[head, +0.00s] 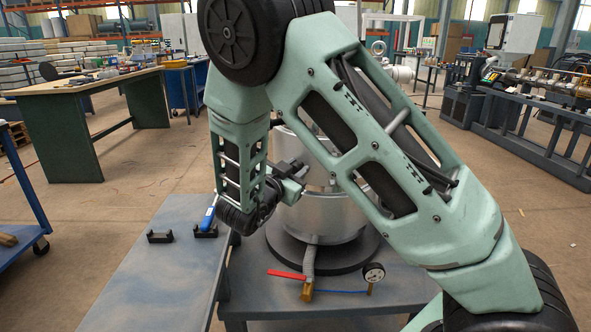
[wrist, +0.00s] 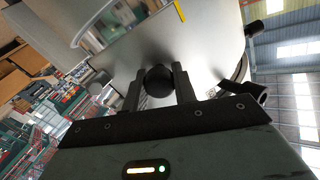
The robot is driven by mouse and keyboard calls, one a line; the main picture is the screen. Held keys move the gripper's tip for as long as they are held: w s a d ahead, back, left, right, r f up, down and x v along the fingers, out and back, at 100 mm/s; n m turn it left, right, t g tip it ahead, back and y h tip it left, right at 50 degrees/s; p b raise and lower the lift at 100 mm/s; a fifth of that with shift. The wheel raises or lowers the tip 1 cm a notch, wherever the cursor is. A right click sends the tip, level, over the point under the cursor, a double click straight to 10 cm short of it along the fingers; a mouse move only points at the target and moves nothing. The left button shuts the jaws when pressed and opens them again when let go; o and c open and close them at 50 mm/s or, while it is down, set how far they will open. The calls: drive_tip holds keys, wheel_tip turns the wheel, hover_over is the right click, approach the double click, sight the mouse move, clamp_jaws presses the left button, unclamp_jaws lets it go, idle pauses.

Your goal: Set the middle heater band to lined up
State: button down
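The heater bands show as a silvery cylinder (head: 328,218) standing on a dark round base, largely hidden behind my arm in the head view. I cannot tell the separate bands apart there. In the wrist view a shiny silver band (wrist: 205,45) fills the upper middle, with a yellow mark (wrist: 180,10) near its top edge. A black ball knob (wrist: 158,80) sticks out from it. My gripper (head: 297,180) is at the left side of the cylinder. In the wrist view its two fingers (wrist: 158,84) stand on both sides of the knob, seemingly touching it.
A grey bench (head: 150,270) on the left bears two black holders and a blue-handled tool (head: 209,217).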

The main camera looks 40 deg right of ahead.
drive_tip(key=shift+w+a+m+g+h+p, duration=0.3)
drive_tip(key=shift+w+m+g+p, duration=0.25)
drive_tip(key=shift+w+g, duration=0.3)
drive_tip(key=shift+w+a+m+g+h+p, duration=0.25)
drive_tip(key=shift+w+m+g+p, duration=0.25)
drive_tip(key=shift+w+g, duration=0.3)
drive_tip(key=c, duration=1.1)
unclamp_jaws()
drive_tip(key=shift+a, duration=0.15)
drive_tip(key=v, duration=1.7)
drive_tip(key=shift+p, duration=0.4)
drive_tip(key=shift+a, duration=0.1)
